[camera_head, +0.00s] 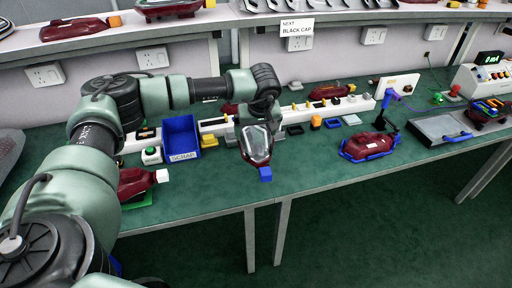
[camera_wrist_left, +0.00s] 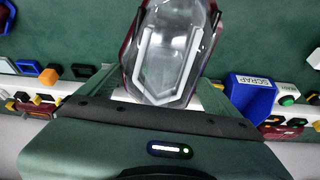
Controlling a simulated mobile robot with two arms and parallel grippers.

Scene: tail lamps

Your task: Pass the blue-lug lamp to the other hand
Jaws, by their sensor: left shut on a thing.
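The blue-lug lamp (camera_head: 256,148) has a clear lens with a pale chevron outline, a dark red housing and a blue lug (camera_head: 265,174) at its lower end. My left gripper (camera_head: 259,124) is shut on its upper end and holds it near the bench's front edge, lug toward the edge. In the left wrist view the lamp's clear lens (camera_wrist_left: 172,50) shows between the fingers of my left gripper (camera_wrist_left: 165,92); the blue lug is out of that view. My right gripper is not in view.
A blue SCRAP bin (camera_head: 180,138) stands left of the lamp. Another red lamp sits in a blue frame (camera_head: 370,146) to the right, near a grey tray (camera_head: 445,128). A red lamp with a white lug (camera_head: 162,176) lies at left. The green bench front between is clear.

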